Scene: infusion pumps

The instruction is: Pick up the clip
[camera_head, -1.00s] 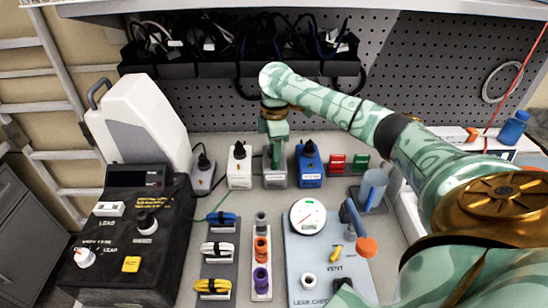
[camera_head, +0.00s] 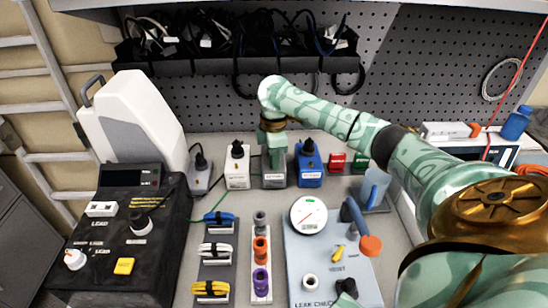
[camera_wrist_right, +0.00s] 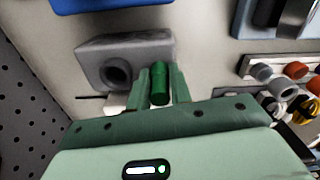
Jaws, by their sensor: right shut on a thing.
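My right gripper (camera_head: 274,160) is over the grey labelled block (camera_head: 274,180) at the back of the bench. In the right wrist view its two fingers (camera_wrist_right: 160,85) are on either side of a small dark green cylinder (camera_wrist_right: 160,88), and it is shut on it. I cannot tell for sure that this cylinder is the clip. The grey block (camera_wrist_right: 118,62) has a round dark hole in the face towards the wrist camera. The cylinder shows beside that hole, not in it. My left gripper is not in view.
A white block (camera_head: 237,168) and a blue block (camera_head: 309,170) with black tops flank the grey one. Red (camera_head: 337,162) and green (camera_head: 360,163) pieces stand to the right. A black control box (camera_head: 120,240) and a gauge panel (camera_head: 315,260) are nearer. A pegboard (camera_head: 330,105) stands behind.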

